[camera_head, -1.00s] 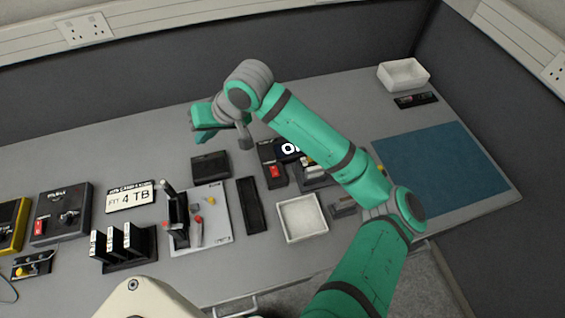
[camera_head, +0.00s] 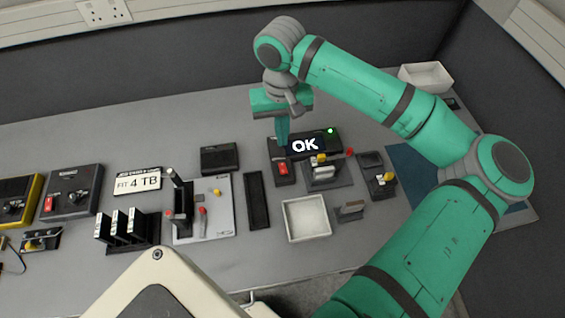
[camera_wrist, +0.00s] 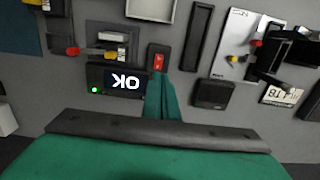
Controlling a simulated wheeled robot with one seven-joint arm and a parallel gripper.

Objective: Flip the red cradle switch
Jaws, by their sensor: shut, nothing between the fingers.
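A red rocker switch (camera_head: 282,168) sits on a small black block just in front of the left end of the black display unit (camera_head: 329,137). The unit shows "OK" and a lit green lamp (camera_head: 330,131). My gripper (camera_head: 283,141) points down, shut and empty, close behind the switch at the unit's left end. In the wrist view the closed fingers (camera_wrist: 162,90) end just short of the red switch (camera_wrist: 158,62); I cannot tell whether they touch its block. The black cradle (camera_head: 324,174) with yellow and red parts stands right of the switch.
A white tray (camera_head: 306,218) and a narrow black tray (camera_head: 258,201) lie in front. A board with levers (camera_head: 213,220), a black slotted rack (camera_head: 128,241) and a black box with another red switch (camera_head: 69,191) stand left. A small black unit (camera_head: 220,159) is nearby.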

